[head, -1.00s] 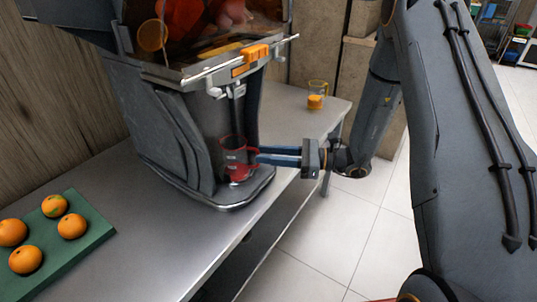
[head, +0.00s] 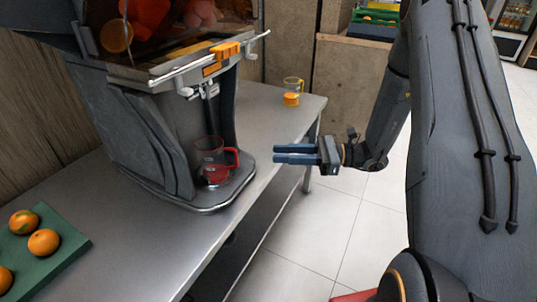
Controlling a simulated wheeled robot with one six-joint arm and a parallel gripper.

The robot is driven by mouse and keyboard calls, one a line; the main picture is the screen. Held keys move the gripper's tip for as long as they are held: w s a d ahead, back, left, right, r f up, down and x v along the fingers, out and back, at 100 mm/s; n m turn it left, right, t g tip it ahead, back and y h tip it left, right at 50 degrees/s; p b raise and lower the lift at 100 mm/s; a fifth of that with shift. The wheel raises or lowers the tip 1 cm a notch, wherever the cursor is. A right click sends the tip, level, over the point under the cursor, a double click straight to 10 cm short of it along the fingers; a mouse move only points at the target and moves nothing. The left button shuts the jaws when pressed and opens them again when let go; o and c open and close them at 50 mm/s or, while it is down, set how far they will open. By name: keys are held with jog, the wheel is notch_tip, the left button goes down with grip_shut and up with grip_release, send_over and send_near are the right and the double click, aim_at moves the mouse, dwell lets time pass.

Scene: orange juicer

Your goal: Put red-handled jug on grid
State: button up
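The red-handled jug (head: 212,166) is a clear jug with a red base and red handle. It stands upright on the grid at the foot of the juicer (head: 160,125), under the spout, with its handle facing right. The grid itself is mostly hidden by the jug; the rim of the juicer's base (head: 222,198) shows around it. My gripper (head: 276,154) is to the right of the jug, apart from it, with its two blue fingers pointing left. The fingers are spaced apart with nothing between them.
A green board (head: 62,257) with oranges lies at the near left. The steel table (head: 130,237) is clear in front of the juicer. Open floor lies to the right.

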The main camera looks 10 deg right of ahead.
jog(key=s+r+n+g+h, duration=0.3)
jog(key=s+n+g+h, duration=0.5)
jog(key=s, duration=0.8)
jog(key=s+d+r+n+t+h, duration=0.1)
jog(key=s+d+n+t+h, duration=0.1)
jog(key=d+n+h, duration=0.2)
jog(key=s+d+r+n+t+h, duration=0.1)
jog(key=s+d+n+t+h, duration=0.1)
jog(key=d+n+h, duration=0.3)
jog(key=shift+s+d+r+n+h, duration=0.35)
jog(key=shift+s+d, duration=0.4)
jog(key=shift+d, duration=0.45)
jog(key=shift+a+r, duration=0.1)
